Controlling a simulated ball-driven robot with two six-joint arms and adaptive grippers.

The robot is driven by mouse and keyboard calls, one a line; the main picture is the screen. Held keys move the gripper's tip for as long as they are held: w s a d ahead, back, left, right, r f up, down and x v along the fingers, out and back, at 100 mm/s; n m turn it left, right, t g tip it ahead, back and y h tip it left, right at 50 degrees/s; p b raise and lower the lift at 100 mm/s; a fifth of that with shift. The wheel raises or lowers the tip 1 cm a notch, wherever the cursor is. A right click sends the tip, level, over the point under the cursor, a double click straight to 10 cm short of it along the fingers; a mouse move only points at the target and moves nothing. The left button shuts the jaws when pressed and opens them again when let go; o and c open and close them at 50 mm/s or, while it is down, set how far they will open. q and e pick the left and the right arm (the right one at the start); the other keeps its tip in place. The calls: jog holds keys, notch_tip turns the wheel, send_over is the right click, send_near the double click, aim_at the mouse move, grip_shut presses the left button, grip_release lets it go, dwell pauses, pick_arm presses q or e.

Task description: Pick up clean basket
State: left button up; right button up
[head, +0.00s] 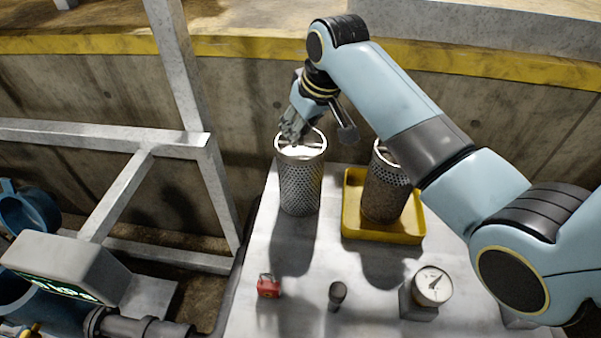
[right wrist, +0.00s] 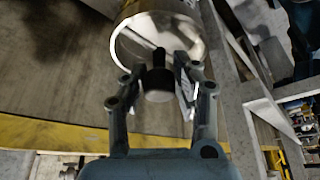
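The clean basket (head: 300,185), a grey perforated metal cylinder with a pale rim, stands upright on the pale table (head: 315,265), left of a yellow tray. My right gripper (head: 293,135) reaches down to its open top from above. In the right wrist view the gripper (right wrist: 160,85) has its fingers spread on either side of a short dark post with a grey end (right wrist: 158,85). The basket's round rim (right wrist: 118,45) shows behind the fingers. Firm contact with the post is not visible. My left gripper is not in view.
A second, brownish basket (head: 385,200) stands in the yellow tray (head: 385,233), partly behind my right arm. A red item (head: 268,286), a dark knob (head: 337,294) and a gauge (head: 432,287) are at the table's front. A metal frame (head: 186,90) stands left; a concrete wall is behind.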

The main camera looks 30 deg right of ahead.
grip_shut()
